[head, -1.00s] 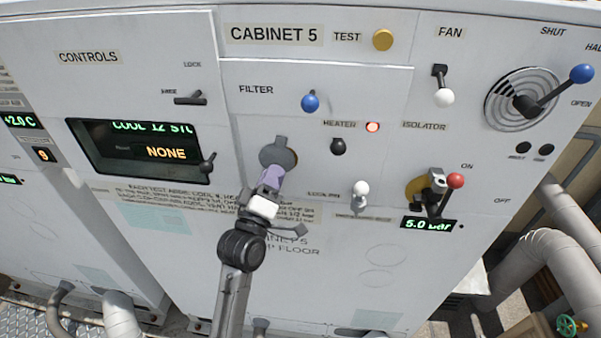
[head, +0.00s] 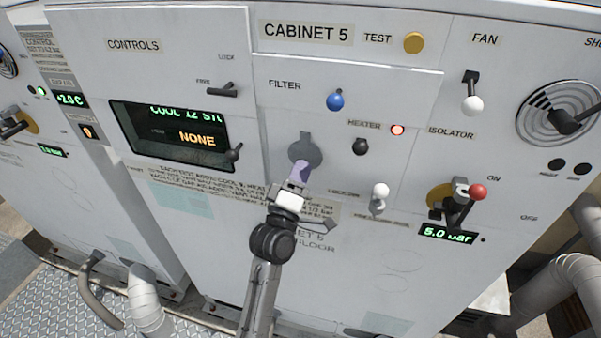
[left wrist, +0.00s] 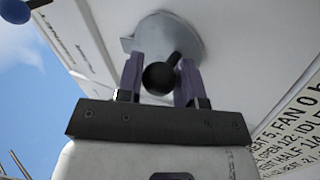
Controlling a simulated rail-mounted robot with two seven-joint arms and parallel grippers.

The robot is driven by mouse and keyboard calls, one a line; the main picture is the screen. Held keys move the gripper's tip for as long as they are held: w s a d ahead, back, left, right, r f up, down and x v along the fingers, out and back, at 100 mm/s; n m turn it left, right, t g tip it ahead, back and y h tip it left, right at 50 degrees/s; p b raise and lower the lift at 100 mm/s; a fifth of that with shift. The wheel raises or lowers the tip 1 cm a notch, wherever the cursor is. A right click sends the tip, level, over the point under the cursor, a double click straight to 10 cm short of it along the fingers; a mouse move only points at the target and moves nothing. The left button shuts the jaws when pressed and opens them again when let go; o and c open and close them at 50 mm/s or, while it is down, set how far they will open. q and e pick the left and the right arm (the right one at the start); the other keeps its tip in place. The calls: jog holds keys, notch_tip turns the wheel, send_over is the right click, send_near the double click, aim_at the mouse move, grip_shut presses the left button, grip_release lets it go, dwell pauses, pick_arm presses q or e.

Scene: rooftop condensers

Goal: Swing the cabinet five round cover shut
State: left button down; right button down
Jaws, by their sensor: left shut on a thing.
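The round cover (head: 305,150) of cabinet 5 is a grey disc with a small tab at its top edge. It sits low in the middle of the front panel and looks about flat to it. In the left wrist view the cover (left wrist: 176,32) shows as a pale disc with a black ball knob (left wrist: 158,79) on a short stem. My left gripper (head: 300,172) has purple fingers, one on each side of the knob, and is shut on it. In the head view the fingers hide the knob and the cover's lower part. My right gripper is not in view.
Around the cover are a blue filter knob (head: 335,100), a black heater knob (head: 360,146), a white-knobbed lever (head: 380,191) and the red-tipped isolator handle (head: 477,192). A display (head: 170,136) is to the left. Pipes (head: 565,280) stand at lower right.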

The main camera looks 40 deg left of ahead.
pick_arm(q)
jog(key=c, duration=0.8)
grip_release()
jog(key=shift+o, duration=0.2)
jog(key=b+v, duration=0.2)
jog(key=v, duration=1.1)
jog(key=shift+s+d+f, duration=0.15)
jog(key=shift+s+f, duration=0.05)
jog(key=shift+s, duration=0.1)
